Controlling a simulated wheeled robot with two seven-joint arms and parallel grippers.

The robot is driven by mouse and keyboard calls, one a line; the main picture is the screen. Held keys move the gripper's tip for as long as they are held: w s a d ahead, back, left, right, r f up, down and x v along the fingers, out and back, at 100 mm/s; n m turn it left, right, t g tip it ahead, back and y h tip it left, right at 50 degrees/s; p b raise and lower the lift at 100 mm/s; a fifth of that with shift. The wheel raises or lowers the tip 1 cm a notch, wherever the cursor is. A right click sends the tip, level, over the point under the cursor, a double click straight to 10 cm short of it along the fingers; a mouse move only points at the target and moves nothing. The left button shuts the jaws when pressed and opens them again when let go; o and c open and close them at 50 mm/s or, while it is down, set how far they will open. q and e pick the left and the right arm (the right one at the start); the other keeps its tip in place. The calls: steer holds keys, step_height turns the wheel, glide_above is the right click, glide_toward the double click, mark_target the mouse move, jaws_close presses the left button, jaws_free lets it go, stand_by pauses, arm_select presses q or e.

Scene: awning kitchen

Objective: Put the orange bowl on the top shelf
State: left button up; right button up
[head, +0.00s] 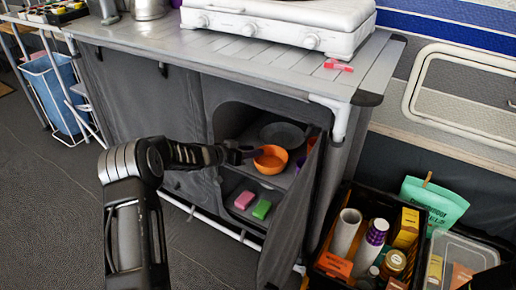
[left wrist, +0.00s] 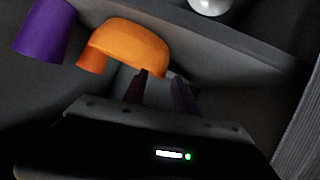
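The orange bowl (head: 271,160) is in the upper part of the open cabinet, its hollow facing up in the head view. It also shows in the left wrist view (left wrist: 130,42), where the picture seems turned over. My left gripper (head: 249,154) reaches in from the left, at the bowl's left rim. In the left wrist view its two fingers (left wrist: 159,77) stand apart with a gap between them, the bowl's rim close to the tips. I cannot tell whether they touch it. The upper shelf (head: 283,180) of the cabinet is partly hidden. My right gripper is not in view.
A purple cup (left wrist: 42,30) and an orange cup (left wrist: 90,62) are near the bowl. A dark pan (head: 283,134) lies behind it. Pink (head: 244,200) and green (head: 262,209) sponges lie below. The hanging door flap (head: 292,225) borders the opening's right side.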

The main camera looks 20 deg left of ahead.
arm_select(q)
steer(key=p+v, duration=0.2)
steer(key=v, duration=0.6)
stand_by(1.4)
